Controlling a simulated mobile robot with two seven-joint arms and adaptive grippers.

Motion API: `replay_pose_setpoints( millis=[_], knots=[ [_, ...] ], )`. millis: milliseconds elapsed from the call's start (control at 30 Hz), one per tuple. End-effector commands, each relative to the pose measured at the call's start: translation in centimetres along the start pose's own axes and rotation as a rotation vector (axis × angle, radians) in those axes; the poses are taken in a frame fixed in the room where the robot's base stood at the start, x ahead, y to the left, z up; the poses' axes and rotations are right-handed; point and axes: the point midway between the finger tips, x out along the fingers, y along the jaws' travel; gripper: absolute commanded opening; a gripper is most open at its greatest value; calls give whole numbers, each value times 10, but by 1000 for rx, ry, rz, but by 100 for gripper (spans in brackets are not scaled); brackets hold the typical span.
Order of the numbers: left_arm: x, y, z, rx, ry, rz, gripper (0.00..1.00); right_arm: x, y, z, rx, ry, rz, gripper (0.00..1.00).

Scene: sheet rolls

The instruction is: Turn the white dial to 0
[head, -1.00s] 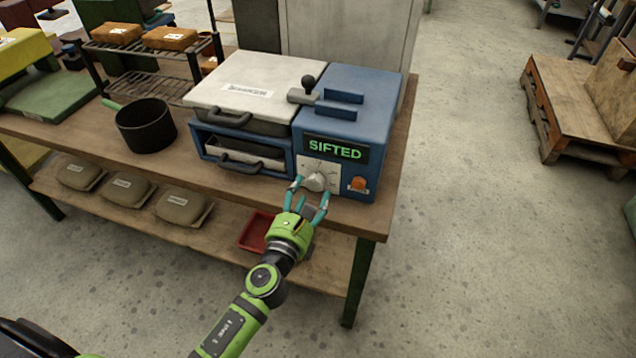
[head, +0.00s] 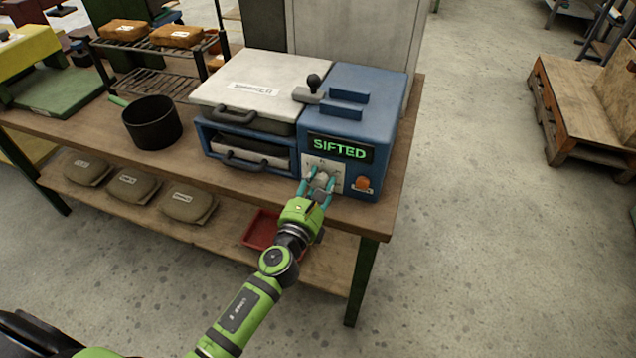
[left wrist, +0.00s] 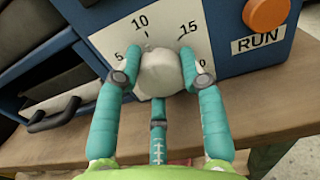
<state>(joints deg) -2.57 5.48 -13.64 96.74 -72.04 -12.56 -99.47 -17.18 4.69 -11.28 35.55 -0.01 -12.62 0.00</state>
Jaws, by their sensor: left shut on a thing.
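The white dial (head: 322,179) is on the front of the blue machine (head: 352,107), under a display reading SIFTED. In the left wrist view the dial (left wrist: 160,73) sits on a white plate marked 5, 10, 15 and a partly hidden 0 at the lower right. A small nub at its top points near the 10. My left gripper (head: 316,188) is shut on the dial, with its teal fingers (left wrist: 158,80) around it on both sides and below. The dial's lower part is partly hidden by the fingers. My right gripper is not in view.
An orange RUN button (head: 362,183) is right of the dial; it also shows in the wrist view (left wrist: 266,14). A black pot (head: 152,124) stands left on the wooden bench (head: 375,218). A red tray (head: 261,230) and several tan bags lie on the shelf below.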

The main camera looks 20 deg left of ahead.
Motion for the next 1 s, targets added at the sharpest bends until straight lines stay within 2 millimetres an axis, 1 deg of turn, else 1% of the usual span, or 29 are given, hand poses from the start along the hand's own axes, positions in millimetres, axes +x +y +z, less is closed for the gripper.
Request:
replay_pose_setpoints(
  millis=[167, 367, 1000],
  knots=[
    [0, 0, 0, -45, -1, -1, 8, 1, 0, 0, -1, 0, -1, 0],
    [0, 0, -1, -164, 0, -1, 8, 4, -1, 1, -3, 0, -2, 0],
    [0, -1, 0, -762, -1, -2, 8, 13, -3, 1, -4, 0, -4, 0]
  ],
)
